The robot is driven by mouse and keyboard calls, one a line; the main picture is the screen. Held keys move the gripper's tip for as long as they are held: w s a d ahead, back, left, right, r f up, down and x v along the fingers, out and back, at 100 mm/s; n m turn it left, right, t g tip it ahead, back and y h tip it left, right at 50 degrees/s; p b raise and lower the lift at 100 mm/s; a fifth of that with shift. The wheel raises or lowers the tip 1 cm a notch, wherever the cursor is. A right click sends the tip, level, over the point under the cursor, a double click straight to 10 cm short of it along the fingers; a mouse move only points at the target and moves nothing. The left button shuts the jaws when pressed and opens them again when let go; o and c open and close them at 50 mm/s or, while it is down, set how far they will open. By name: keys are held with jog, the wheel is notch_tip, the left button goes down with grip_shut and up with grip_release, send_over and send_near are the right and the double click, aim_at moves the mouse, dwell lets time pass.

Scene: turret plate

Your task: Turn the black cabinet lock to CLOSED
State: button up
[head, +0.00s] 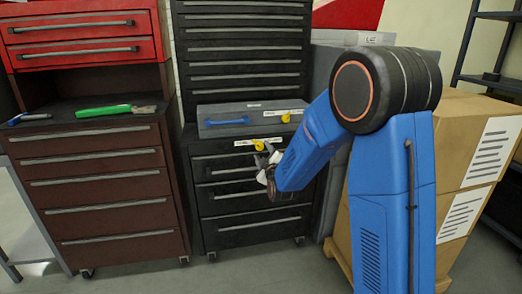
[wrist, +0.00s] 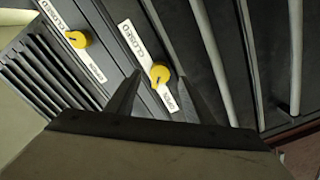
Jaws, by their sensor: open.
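The black cabinet (head: 247,230) stands in the middle of the head view. Its yellow lock knob (head: 258,145) is on the top front edge, beside a white label. In the wrist view the knob (wrist: 160,74) shows with CLOSED on the label's upper-left part and OPEN on its lower-right part. A dark mark is on the knob's lower-left side; I cannot tell which word it points to. My gripper (wrist: 159,79) is open, with the knob appearing between its fingertips; contact is unclear. In the head view my gripper (head: 265,168) is just in front of and below the knob.
A grey box (head: 225,128) on the cabinet has a similar yellow knob (head: 286,117), also labelled, and a blue handle. A dark red cabinet (head: 110,190) with green-handled tool (head: 103,111) stands left. Cardboard boxes (head: 452,150) stand right. Drawer handles protrude below the lock.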

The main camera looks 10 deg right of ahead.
aim_at(260, 147)
jog(key=shift+w, duration=1.9)
jog(key=c, duration=1)
jog(key=shift+c, duration=0.2)
